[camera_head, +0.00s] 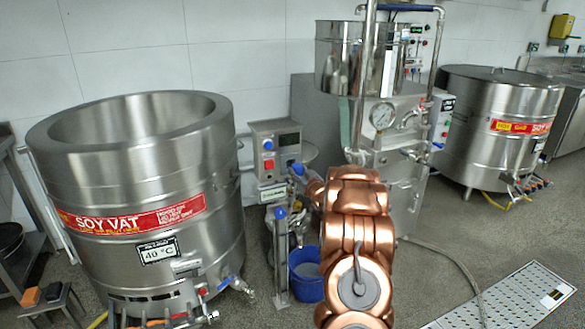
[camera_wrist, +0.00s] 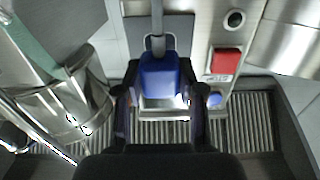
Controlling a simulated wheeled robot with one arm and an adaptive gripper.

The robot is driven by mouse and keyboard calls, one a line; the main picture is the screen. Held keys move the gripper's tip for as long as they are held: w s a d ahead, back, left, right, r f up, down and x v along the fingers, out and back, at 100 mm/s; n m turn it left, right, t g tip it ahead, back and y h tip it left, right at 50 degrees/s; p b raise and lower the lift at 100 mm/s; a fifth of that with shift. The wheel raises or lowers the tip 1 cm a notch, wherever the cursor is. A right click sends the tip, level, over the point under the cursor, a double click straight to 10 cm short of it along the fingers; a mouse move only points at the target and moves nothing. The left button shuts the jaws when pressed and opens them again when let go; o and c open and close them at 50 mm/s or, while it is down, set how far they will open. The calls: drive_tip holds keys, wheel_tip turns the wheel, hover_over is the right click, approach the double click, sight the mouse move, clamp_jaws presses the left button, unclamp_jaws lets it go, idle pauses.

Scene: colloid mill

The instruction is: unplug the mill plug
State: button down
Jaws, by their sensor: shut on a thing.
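The blue mill plug (camera_wrist: 160,78) sits between the two dark fingers of my gripper (camera_wrist: 162,92) in the wrist view, and the fingers are shut on its sides. A grey cord (camera_wrist: 157,22) runs from the plug toward the top of the picture. A bright metal plate shows right beside the plug's lower edge; whether the plug is still seated in a socket cannot be told. In the head view, my copper arm hides most of the gripper beside the grey control box (camera_head: 275,150). A small blue part shows there, but I cannot tell if it is the plug.
A red switch (camera_wrist: 226,62) and a blue button (camera_wrist: 214,99) lie right of the plug. A blue bucket (camera_head: 306,288) and a blue-topped post (camera_head: 281,255) stand below the box.

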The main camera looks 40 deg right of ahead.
drive_tip(key=shift+v, duration=1.1)
